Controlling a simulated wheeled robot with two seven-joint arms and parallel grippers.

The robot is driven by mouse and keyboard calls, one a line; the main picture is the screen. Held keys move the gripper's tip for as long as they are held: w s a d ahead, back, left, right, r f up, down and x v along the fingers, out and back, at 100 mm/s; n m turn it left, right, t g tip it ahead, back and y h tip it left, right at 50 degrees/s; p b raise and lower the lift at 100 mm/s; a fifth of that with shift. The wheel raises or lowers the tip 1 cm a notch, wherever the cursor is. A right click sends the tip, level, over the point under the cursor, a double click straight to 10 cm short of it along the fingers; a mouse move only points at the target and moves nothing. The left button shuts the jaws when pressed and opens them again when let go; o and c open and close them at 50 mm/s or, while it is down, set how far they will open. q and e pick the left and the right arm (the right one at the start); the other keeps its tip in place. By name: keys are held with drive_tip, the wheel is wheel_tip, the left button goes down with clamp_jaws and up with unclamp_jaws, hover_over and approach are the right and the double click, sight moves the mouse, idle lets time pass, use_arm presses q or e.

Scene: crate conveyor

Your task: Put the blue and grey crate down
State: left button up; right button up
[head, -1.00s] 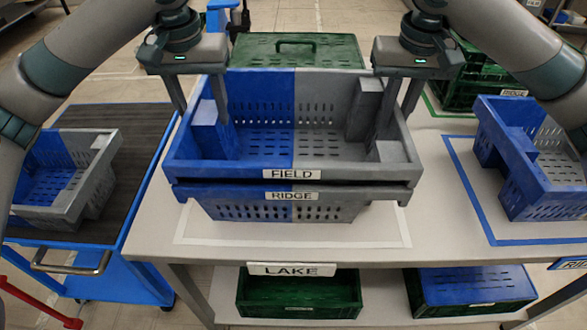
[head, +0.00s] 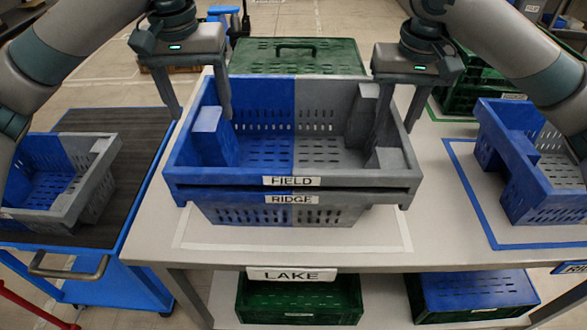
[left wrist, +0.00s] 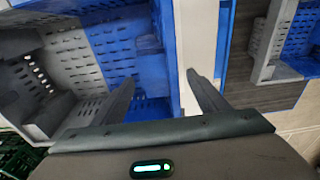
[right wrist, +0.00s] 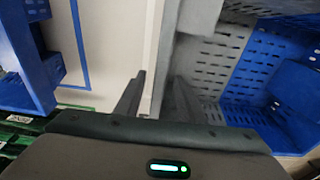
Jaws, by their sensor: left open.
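The blue and grey crate labelled FIELD (head: 240,178) sits level on the blue and grey crate labelled RIDGE (head: 250,211), on the table; only a thin dark line shows between them. My left gripper (head: 199,107) is open, its fingers spread around the FIELD crate's left blue wall; the wall also shows in the left wrist view (left wrist: 168,60). My right gripper (head: 397,125) is at the right grey wall, one finger inside and one outside; in the right wrist view its fingers (right wrist: 160,88) are closer together. I cannot tell whether they press on the wall.
A cart (head: 135,135) at left carries another blue and grey crate (head: 75,215). A further one (head: 545,215) stands on the table at right. Green crates (head: 300,55) stand behind. The lower shelf holds a green crate (head: 300,298) and a blue and green crate (head: 475,290).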

use_arm(q)
wheel_tip(320, 180, up, 9)
drive_tip(key=s, duration=0.1)
idle(0.4)
use_arm(e)
wheel_tip(320, 180, up, 12)
drive_tip(key=s, duration=0.1)
drive_tip(key=shift+s, duration=0.2)
idle(0.7)
use_arm(q)
drive_tip(key=shift+s, duration=0.1)
use_arm(e)
drive_tip(key=shift+f, duration=0.1)
